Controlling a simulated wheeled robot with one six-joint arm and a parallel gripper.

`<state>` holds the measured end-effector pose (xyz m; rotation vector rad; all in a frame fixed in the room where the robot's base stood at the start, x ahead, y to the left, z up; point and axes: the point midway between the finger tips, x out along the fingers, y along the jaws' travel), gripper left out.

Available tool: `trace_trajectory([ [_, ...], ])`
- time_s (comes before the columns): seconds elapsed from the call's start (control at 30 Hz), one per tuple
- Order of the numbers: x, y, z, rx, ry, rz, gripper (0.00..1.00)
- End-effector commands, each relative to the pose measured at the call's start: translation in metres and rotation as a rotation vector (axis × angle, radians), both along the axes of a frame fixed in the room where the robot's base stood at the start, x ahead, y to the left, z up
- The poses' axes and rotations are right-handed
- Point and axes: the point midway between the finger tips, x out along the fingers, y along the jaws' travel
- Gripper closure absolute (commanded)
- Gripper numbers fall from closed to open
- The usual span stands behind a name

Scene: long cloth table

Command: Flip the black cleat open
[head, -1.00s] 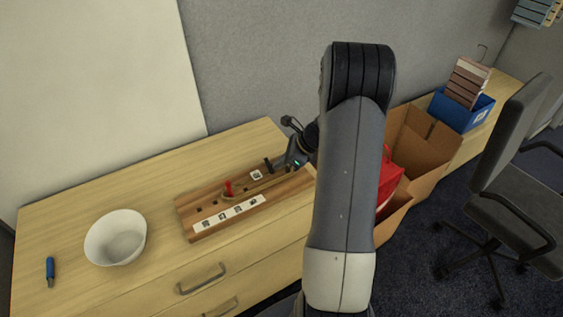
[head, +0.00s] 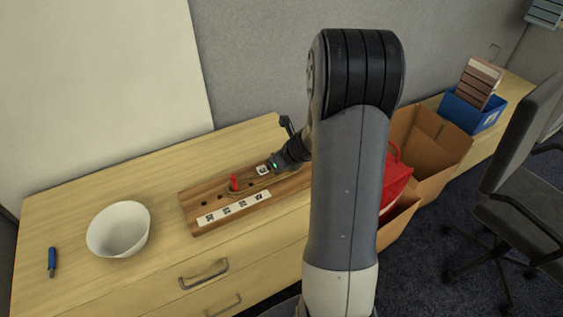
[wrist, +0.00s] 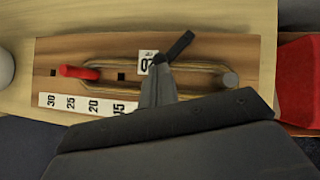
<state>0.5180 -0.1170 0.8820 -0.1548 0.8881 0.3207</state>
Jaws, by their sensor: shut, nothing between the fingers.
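The black cleat (wrist: 180,46) is a short dark bar on the wooden board (wrist: 210,50). In the wrist view it lies slanted, its upper end to the right. A tan cord loop (wrist: 110,63) runs between a red peg (wrist: 80,72) and a grey post (wrist: 230,80). My gripper (wrist: 158,68) is shut and empty, its tips at the cleat's lower end; I cannot tell whether they touch. In the head view my gripper (head: 275,164) is low over the board (head: 205,228), and the cleat cannot be made out beside it. The red peg (head: 234,183) stands upright there.
A number strip (head: 233,208) lies along the board's front, and a small label (wrist: 147,62) is beside the cleat. A white bowl (head: 118,230) and blue screwdriver (head: 52,262) are at left. A red bag (head: 396,184) and cardboard box (head: 432,145) are at right.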

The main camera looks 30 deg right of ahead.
Motion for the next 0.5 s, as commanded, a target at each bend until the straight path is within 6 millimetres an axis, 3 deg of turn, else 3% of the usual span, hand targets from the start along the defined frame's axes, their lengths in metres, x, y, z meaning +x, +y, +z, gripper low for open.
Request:
trace_trajectory([
  [0.3, 0.01, 0.022, 0.0, 0.0, 0.001, -0.285, 1.0],
  [0.5, 0.019, 0.031, 0.001, -0.001, 0.001, -0.373, 1.0],
])
